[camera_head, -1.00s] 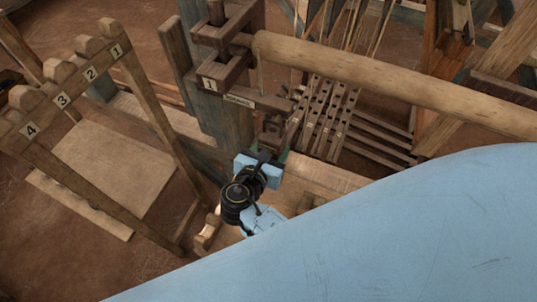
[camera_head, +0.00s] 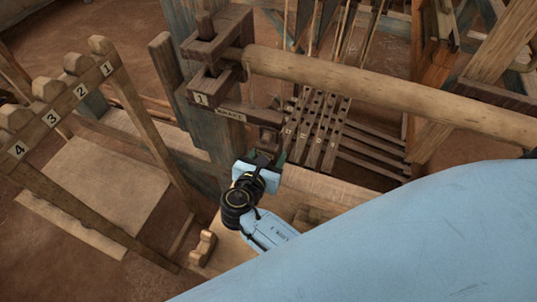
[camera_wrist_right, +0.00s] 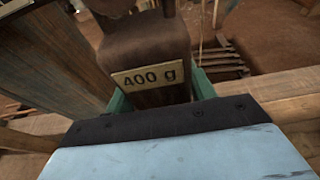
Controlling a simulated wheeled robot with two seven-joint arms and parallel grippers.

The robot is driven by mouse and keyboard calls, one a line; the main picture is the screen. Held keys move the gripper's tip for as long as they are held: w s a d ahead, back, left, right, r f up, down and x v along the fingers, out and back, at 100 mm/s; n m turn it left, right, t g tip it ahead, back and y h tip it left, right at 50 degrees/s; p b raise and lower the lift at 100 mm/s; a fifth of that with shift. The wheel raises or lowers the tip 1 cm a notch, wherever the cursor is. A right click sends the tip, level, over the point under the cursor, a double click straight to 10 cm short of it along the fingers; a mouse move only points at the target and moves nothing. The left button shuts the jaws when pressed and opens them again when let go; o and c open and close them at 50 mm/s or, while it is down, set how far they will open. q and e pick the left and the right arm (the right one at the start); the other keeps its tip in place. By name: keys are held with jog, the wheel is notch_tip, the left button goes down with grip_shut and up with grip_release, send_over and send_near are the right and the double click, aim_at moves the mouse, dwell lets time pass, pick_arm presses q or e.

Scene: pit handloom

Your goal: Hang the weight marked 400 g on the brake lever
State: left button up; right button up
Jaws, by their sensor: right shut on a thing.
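The dark brown weight (camera_wrist_right: 142,42) fills the upper middle of the right wrist view, and its plate reads 400 g. My right gripper (camera_wrist_right: 160,98) is shut on it, with a green finger on each side. In the head view the weight (camera_head: 268,141) is a small dark block above my blue right gripper (camera_head: 262,160). It is right by the free end of the brake lever (camera_head: 248,116), a dark wooden bar labelled BRAKE. Whether the weight's top touches or hangs on the lever cannot be told. My left gripper is not in view.
A round wooden beam (camera_head: 360,82) crosses above and right of the lever. Several slatted treadles (camera_head: 315,130) lie behind. A wooden rack with numbered pegs (camera_head: 60,108) stands at the left. A pale bench plank (camera_head: 325,190) lies beside the gripper. My blue arm covers the lower right.

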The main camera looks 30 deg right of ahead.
jog(key=o, duration=1.3)
jog(key=shift+o, duration=0.2)
jog(key=shift+a, duration=0.1)
jog(key=p+v, duration=0.6)
jog(key=v, duration=0.7)
